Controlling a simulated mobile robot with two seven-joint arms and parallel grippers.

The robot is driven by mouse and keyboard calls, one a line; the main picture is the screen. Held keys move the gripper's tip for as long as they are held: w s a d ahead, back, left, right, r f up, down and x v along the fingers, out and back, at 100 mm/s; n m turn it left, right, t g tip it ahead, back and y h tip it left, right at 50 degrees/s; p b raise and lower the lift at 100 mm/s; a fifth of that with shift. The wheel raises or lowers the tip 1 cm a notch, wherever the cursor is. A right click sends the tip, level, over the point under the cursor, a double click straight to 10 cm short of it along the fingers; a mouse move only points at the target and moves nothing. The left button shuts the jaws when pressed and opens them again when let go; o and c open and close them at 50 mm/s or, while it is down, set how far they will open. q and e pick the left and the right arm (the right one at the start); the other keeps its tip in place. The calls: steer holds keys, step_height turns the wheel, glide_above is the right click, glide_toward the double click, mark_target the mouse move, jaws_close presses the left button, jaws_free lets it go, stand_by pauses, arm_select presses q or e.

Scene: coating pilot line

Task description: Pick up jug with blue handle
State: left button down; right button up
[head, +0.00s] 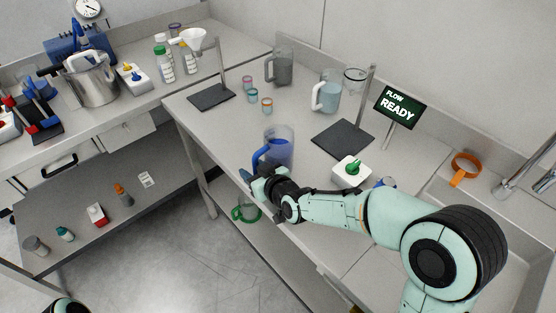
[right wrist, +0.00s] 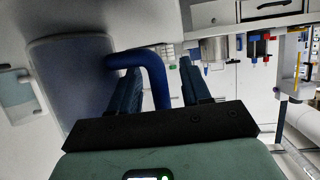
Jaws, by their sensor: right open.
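The jug with the blue handle (head: 281,146) stands upright near the front edge of the bench, with blue liquid inside. In the right wrist view its body (right wrist: 70,75) fills the upper left, and its blue handle (right wrist: 150,64) reaches down between the fingers. My right gripper (head: 247,176) is at the handle side of the jug, low near the bench edge. Its two dark blue fingers (right wrist: 160,88) are open, one on each side of the handle. Whether they touch it cannot be told. My left gripper is not in view.
A white-handled jug (head: 327,93) and a grey jug (head: 280,67) stand behind. A stand with a dark base (head: 342,138) and a white box with a green knob (head: 351,170) are to the right. Small cups (head: 267,105) stand left.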

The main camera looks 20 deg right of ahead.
steer(key=shift+w+a+f, duration=0.1)
steer(key=shift+w+f, duration=0.1)
steer(key=shift+w, duration=0.2)
steer(key=shift+c, duration=0.4)
jaws_close()
steer(key=shift+r, duration=0.15)
